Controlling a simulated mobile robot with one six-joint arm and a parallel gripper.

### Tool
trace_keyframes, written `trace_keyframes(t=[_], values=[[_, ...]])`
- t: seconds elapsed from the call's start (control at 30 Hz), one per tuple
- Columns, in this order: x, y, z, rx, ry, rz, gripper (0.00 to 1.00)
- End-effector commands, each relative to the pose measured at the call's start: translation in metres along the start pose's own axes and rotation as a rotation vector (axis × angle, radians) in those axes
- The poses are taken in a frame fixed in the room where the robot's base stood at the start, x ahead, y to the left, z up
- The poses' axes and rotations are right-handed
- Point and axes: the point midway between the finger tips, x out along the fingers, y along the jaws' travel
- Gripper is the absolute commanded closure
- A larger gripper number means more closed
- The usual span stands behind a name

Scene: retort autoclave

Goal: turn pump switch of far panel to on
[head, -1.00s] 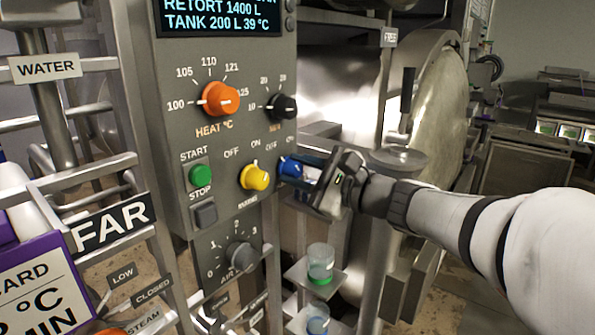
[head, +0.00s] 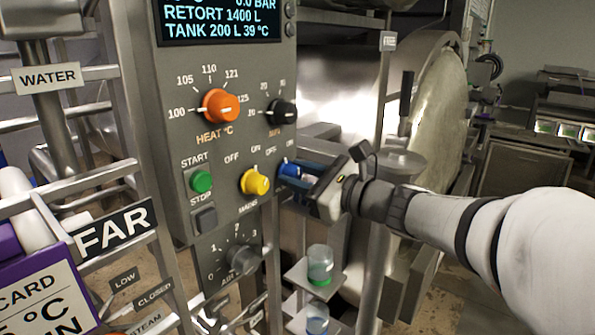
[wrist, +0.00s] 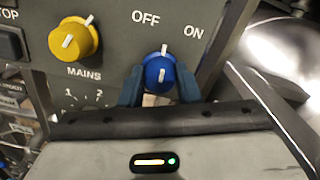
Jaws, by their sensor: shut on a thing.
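The far panel (head: 215,125) is a grey control panel beside a black FAR sign (head: 113,227). Its blue knob (head: 289,169) sits at the lower right, right of the yellow MAINS knob (head: 255,182). In the wrist view the blue knob (wrist: 160,70) lies below the OFF and ON labels. Its white mark points up, roughly between the two labels. My gripper (wrist: 159,88) is shut on the blue knob, with a blue finger on each side. In the head view my gripper (head: 297,174) reaches the knob from the right. The blue knob's own name label is hidden.
The orange HEAT knob (head: 220,105), a black knob (head: 283,111) and the green START button (head: 201,181) are on the same panel. A cup with green contents (head: 320,264) stands on a shelf below my gripper. The round retort door (head: 440,100) is behind my arm.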

Motion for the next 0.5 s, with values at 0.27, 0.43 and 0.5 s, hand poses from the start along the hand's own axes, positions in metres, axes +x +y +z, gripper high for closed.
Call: trace_keyframes(t=[0.27,0.43,0.5], values=[[-0.0001,-0.0009,0.0021,0.260,0.002,0.001,0.93],[-0.0001,-0.0014,0.0022,0.397,0.002,-0.001,0.93],[-0.0001,-0.0012,0.0018,0.445,0.002,-0.001,0.93]])
